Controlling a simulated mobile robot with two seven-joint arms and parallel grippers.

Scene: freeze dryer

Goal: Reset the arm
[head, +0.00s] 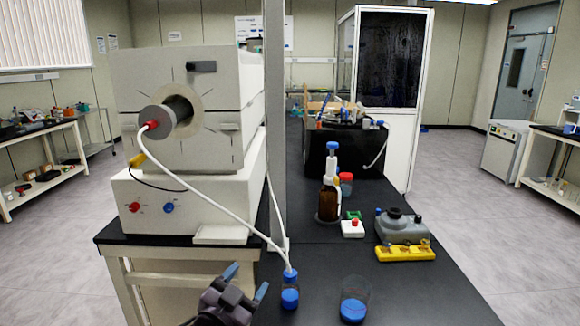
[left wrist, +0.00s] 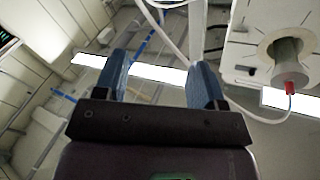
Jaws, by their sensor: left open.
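My left gripper (head: 246,283) shows at the bottom of the head view, left of centre, at the near edge of the black bench. Its two blue fingers stand apart with nothing between them. In the left wrist view the open fingers (left wrist: 156,82) point up towards the ceiling, with only background between them. A blue-capped bottle (head: 290,297) stands just right of the gripper, apart from it, with a white tube running into its top. My right gripper shows in neither view.
The furnace-like machine (head: 140,70) stands left, its white tube (head: 215,212) arching to the bottle. A metal post (head: 275,130) rises beside it. A beaker with blue contents (head: 354,300), a brown dispenser bottle (head: 328,200) and a yellow rack (head: 405,252) stand on the bench. The front right bench is clear.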

